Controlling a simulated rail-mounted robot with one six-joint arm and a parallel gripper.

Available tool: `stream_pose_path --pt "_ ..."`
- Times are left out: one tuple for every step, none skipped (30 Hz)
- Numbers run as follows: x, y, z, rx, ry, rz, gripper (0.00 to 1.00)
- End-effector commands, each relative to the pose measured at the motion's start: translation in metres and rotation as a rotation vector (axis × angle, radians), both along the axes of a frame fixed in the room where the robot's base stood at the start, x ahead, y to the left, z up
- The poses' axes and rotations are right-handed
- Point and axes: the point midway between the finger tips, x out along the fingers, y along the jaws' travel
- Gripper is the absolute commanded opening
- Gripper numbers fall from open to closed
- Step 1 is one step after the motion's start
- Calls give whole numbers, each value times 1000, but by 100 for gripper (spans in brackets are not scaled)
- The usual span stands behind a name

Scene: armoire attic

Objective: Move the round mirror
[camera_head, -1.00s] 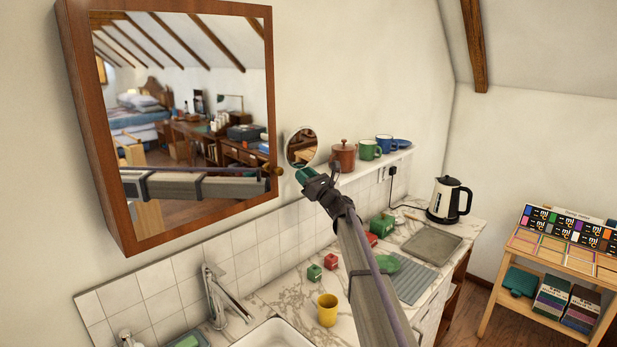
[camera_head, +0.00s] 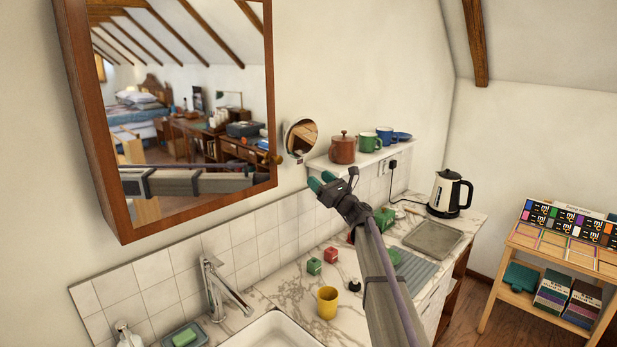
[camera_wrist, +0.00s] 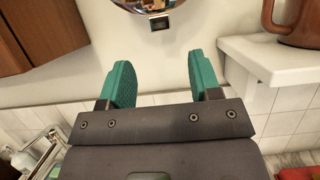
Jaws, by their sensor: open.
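The small round mirror (camera_head: 300,137) is on the wall between the wooden mirror cabinet and the left end of the white shelf. In the wrist view the lower part of the round mirror (camera_wrist: 146,4) shows at the top edge, with a small dark block under its rim. My gripper (camera_head: 320,182) has green finger pads and is open and empty. It is below and slightly right of the round mirror, apart from it. In the wrist view my gripper (camera_wrist: 163,82) has its fingers spread, with bare wall between them.
The mirror cabinet (camera_head: 125,222) is left of the round mirror. The white shelf (camera_head: 350,160) is close on the right and bears a brown pot (camera_head: 342,150) and mugs. Below is a marble counter (camera_head: 290,290) with a yellow cup (camera_head: 327,302) and a kettle (camera_head: 447,193).

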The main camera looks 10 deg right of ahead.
Motion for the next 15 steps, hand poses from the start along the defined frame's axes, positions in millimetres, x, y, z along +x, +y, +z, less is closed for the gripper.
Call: stream_pose_path --pt "-11 -6 -9 0 0 -1 57" --pt "-15 -9 -11 0 0 -1 57" --pt "-19 -12 -12 1 -1 0 57" --pt "-22 -14 -13 1 -1 0 57" --pt "-23 -15 -13 1 1 0 57" --pt "-24 -16 -13 0 0 1 57" --pt "-24 -16 -12 0 0 1 57" --pt "-24 -17 -12 0 0 1 57" --pt "-23 -16 -12 0 0 1 57" --pt "-23 -16 -12 0 0 1 57" --pt "-23 -16 -12 0 0 1 57" --pt "-23 -16 -11 0 0 1 56" --pt "-23 -16 -11 0 0 1 54" --pt "-23 -17 -8 1 1 0 51" --pt "-23 -18 -1 0 0 -1 47"
